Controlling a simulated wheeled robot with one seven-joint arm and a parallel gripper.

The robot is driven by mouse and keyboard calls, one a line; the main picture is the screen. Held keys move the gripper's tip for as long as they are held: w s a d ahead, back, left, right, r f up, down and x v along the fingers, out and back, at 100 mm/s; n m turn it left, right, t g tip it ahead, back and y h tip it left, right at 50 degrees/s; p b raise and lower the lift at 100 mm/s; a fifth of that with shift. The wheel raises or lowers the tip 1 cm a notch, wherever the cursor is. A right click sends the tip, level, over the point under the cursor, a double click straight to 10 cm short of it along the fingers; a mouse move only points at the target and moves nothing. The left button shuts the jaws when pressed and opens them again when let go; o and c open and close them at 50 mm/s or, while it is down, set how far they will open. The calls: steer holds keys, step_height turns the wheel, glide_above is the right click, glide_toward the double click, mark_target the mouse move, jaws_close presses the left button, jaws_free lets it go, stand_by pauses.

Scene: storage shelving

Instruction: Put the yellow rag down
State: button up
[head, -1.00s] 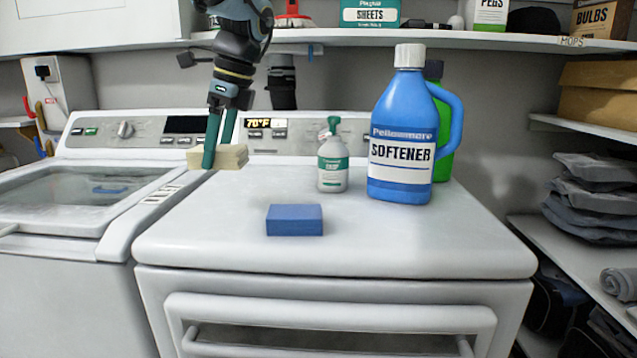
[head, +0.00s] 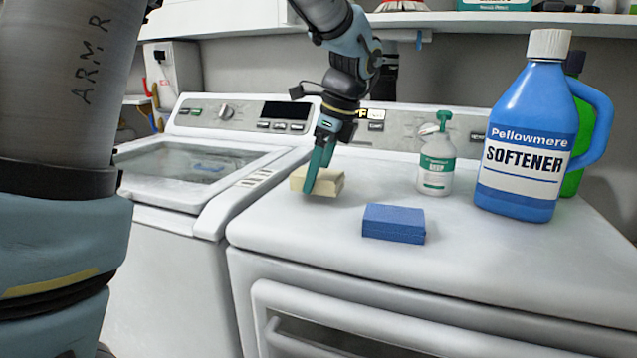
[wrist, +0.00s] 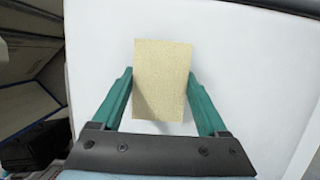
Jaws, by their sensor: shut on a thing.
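The yellow rag is a pale yellow, folded block (head: 325,181) at the left side of the white dryer top (head: 480,260). My gripper (head: 313,178) points down from above and is shut on it. In the wrist view the rag (wrist: 162,75) sits between the two green fingers (wrist: 158,95), with white surface around it. The rag is at or just above the dryer top; I cannot tell whether it touches. The fingers hide part of it in the head view.
A blue sponge-like block (head: 393,224) lies to the right of the rag. A washer (head: 190,170) is at the left.

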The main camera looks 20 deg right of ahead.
steer(key=shift+f, duration=0.95)
steer(key=o, duration=1.3)
steer(key=shift+f, duration=0.15)
steer(key=shift+o, duration=0.2)
steer(key=v, duration=1.2)
